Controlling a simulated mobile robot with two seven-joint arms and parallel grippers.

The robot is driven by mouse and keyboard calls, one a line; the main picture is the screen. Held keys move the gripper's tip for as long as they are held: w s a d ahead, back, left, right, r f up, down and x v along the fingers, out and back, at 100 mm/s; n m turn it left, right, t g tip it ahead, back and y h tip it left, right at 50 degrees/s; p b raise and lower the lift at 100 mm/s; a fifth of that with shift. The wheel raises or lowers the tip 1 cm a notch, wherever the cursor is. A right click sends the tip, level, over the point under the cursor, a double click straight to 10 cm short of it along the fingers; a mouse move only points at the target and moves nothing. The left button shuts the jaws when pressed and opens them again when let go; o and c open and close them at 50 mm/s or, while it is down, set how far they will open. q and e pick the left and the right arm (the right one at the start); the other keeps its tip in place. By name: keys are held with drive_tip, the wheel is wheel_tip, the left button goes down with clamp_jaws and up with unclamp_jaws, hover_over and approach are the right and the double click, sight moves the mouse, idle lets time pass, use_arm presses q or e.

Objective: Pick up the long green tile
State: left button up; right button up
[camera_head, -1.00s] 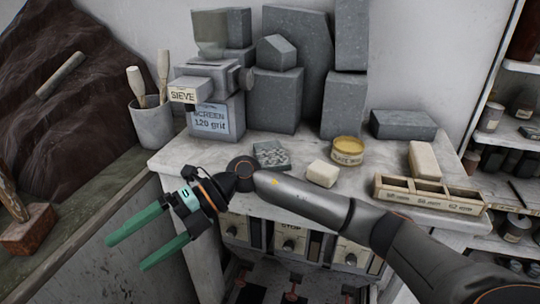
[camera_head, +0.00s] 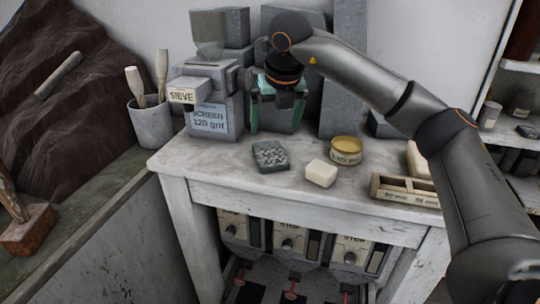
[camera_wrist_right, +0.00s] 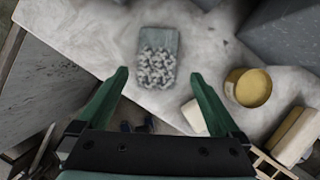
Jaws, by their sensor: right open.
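A small rectangular grey-green tile (camera_head: 274,169) lies flat on the pale worktop, and pale speckled grit covers much of it. It also shows in the right wrist view (camera_wrist_right: 160,38), upper middle, with one end bare. It is the only tile-like piece that I see. My right gripper (camera_head: 275,106) points down above the worktop, behind the tile in the head view. Its green fingers are apart and empty. In the right wrist view the fingertips (camera_wrist_right: 160,75) stand either side of the tile's line, without touching it. My left gripper is out of view.
A cream block (camera_head: 321,173) and a yellow-filled round tin (camera_head: 346,150) stand right of the tile. A wooden divided tray (camera_head: 405,190) is farther right. The sieve box (camera_head: 215,85) and grey stone blocks (camera_head: 343,100) stand behind. The worktop's front edge is close.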

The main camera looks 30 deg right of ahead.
sight(270, 152)
drive_tip(key=x, duration=0.3)
drive_tip(key=shift+w+f, duration=0.1)
drive_tip(key=shift+f, duration=0.15)
drive_tip(key=shift+s+a+p+x, duration=0.1)
drive_tip(key=shift+a+p+x, duration=0.1)
drive_tip(key=shift+x, duration=1.15)
drive_tip(key=shift+s+a+p+x, duration=0.1)
drive_tip(key=shift+p+x, duration=0.05)
drive_tip(key=shift+x, duration=1.25)
drive_tip(key=shift+f, duration=0.1)
drive_tip(key=shift+c, duration=0.2)
drive_tip(key=c, duration=1.5)
clamp_jaws()
